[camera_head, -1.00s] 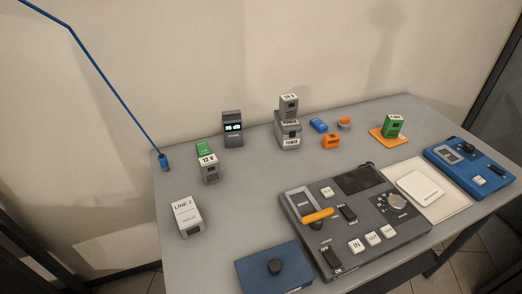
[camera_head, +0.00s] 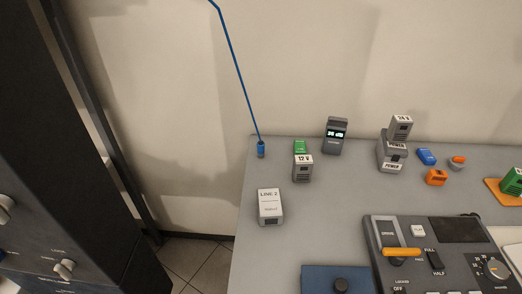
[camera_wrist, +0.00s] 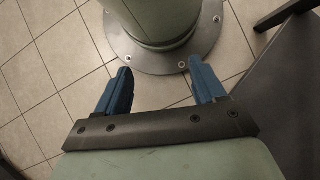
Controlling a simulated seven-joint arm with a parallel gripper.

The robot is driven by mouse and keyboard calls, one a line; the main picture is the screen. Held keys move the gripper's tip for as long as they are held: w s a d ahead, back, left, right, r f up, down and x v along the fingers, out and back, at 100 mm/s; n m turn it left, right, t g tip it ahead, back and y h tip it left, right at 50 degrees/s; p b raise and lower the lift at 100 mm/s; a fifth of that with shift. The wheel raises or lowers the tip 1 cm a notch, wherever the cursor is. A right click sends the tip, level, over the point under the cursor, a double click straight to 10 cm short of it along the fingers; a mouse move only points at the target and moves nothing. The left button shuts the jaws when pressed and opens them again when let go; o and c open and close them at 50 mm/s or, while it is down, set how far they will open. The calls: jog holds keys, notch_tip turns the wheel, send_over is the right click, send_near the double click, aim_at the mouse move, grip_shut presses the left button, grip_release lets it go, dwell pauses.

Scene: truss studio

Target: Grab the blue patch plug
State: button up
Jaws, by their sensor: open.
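The blue patch plug (camera_head: 261,149) stands upright at the table's back left corner in the head view. A thin blue cable (camera_head: 239,78) rises from its top, up and to the left, past the picture's top edge. My gripper (camera_wrist: 160,85) shows only in the wrist view. Its two blue fingers are apart with nothing between them. It hangs over the tiled floor and my own round base, away from the plug. The plug is not in the wrist view.
The grey table (camera_head: 253,243) holds a LINE 2 box (camera_head: 270,207), a 12 V block (camera_head: 302,168), a green block (camera_head: 300,147) and a display unit (camera_head: 335,135) near the plug. A mixer console (camera_head: 432,258) lies at the right. A dark cabinet (camera_head: 60,190) stands left of the table.

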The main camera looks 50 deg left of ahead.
jog(key=shift+c, duration=1.2)
